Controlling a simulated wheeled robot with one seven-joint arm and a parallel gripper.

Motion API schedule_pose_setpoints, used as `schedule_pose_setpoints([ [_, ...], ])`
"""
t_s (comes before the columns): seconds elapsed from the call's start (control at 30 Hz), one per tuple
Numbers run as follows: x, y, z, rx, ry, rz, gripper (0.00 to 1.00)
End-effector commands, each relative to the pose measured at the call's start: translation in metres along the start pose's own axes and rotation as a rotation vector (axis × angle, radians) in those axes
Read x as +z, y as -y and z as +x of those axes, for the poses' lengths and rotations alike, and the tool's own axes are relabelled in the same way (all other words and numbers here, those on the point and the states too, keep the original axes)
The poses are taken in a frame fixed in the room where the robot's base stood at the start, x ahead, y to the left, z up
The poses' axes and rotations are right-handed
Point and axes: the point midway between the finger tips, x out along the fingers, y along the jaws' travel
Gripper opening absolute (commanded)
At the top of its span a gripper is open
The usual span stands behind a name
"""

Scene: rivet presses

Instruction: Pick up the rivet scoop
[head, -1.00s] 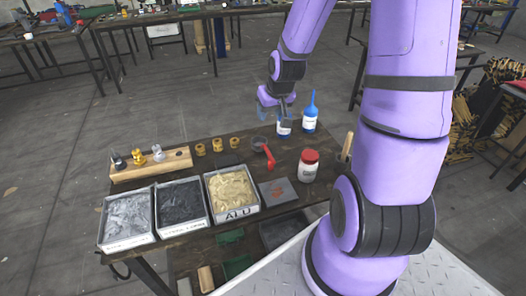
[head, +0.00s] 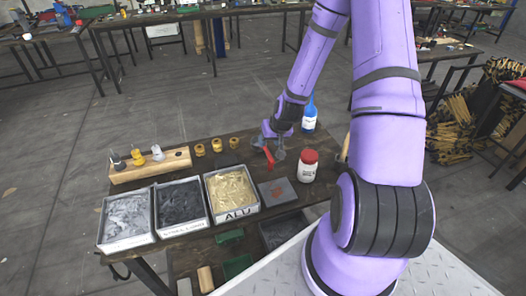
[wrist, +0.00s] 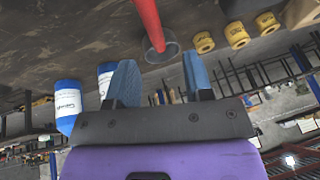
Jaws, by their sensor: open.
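The rivet scoop has a red handle (head: 268,158) and a round grey cup, and it lies on the dark workbench. In the head view its cup is largely covered by my gripper (head: 270,146). In the wrist view the red handle (wrist: 148,22) comes in from the top and ends at the cup (wrist: 162,53). My gripper (wrist: 158,62) is open there, with one blue finger either side of the cup's place in the picture. No contact shows, and the gap in depth is hard to tell.
A white jar with a red lid (head: 308,166) and a blue bottle (head: 309,115) stand right of the scoop. Yellow rings (head: 217,145) sit to the left. Three filled trays (head: 232,190) line the bench front, near a grey plate (head: 277,192).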

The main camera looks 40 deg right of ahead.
Motion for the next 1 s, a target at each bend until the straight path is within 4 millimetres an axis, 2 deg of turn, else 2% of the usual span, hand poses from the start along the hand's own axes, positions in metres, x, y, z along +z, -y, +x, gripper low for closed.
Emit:
schedule_pose_setpoints([
  [0.27, 0.002, -0.001, 0.015, 0.000, 0.002, 0.000, 0.47],
  [0.6, 0.006, -0.003, 0.052, 0.000, 0.001, 0.000, 0.47],
  [0.97, 0.005, -0.003, 0.058, 0.001, 0.000, -0.001, 0.47],
  [1.0, 0.005, -0.003, 0.058, 0.001, 0.000, -0.001, 0.38],
])
